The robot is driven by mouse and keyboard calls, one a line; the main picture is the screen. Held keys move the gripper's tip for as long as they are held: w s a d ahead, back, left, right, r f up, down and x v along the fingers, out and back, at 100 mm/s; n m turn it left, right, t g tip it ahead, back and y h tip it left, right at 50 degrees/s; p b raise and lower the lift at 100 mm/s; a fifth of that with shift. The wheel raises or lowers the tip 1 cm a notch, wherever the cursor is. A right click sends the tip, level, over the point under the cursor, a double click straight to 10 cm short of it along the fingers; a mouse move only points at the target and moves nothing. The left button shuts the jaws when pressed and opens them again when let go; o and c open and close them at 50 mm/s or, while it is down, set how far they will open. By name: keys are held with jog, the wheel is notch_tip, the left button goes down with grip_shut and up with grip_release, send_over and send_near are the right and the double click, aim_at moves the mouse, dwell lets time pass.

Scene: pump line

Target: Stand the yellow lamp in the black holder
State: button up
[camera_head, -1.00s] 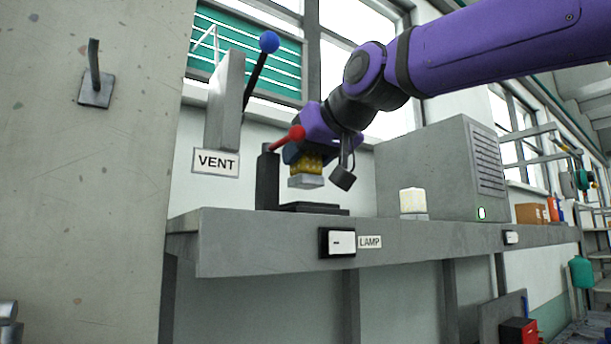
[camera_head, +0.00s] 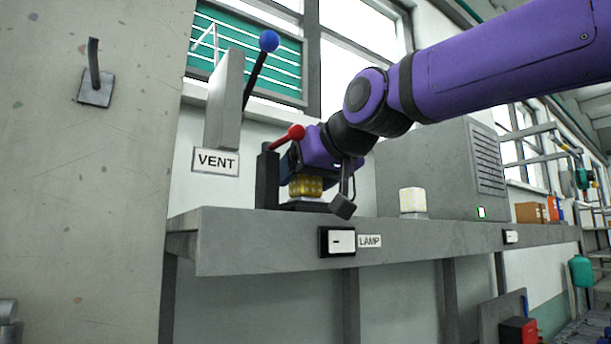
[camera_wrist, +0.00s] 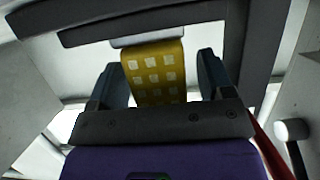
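The yellow lamp (camera_head: 306,186) stands roughly upright with its pale base low at the black holder (camera_head: 294,206) on the grey shelf. Whether the base is fully seated is hard to tell, as my gripper and a dark hanging block cover part of it. My gripper (camera_head: 312,178) is lowered over the lamp from above. In the wrist view the lamp (camera_wrist: 155,75) with its pale square marks lies between the two dark fingers (camera_wrist: 162,72). A light gap shows between the lamp and the right finger, so the gripper appears slightly open around it.
A red-knobbed lever (camera_head: 291,135) on a black post stands close to my gripper. A blue-knobbed lever (camera_head: 262,62) rises behind the VENT panel (camera_head: 226,100). A cream block (camera_head: 412,201) and a grey cabinet (camera_head: 450,170) stand right on the shelf (camera_head: 440,239). A LAMP switch (camera_head: 338,242) is on its front.

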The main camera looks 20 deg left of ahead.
jog(key=shift+s+d+r, duration=0.1)
jog(key=shift+r, duration=0.1)
jog(key=v, duration=1.1)
jog(key=shift+s+d, duration=0.2)
jog(key=shift+d, duration=0.1)
jog(key=shift+d+r, duration=0.1)
jog(key=d+f+m+h, duration=0.6)
jog(key=d+f+h, duration=0.1)
jog(key=d+f, duration=1.45)
jog(key=s+d+f+m+g+h, duration=0.3)
jog(key=s+d+f+m+g, duration=0.1)
jog(key=s+d+f, duration=0.7)
jog(key=d+f, duration=0.3)
jog(key=f, duration=0.2)
jog(key=shift+s+d+h, duration=0.15)
jog(key=shift+d+h, duration=0.05)
jog(key=shift+h, duration=0.1)
jog(key=shift+a, duration=0.1)
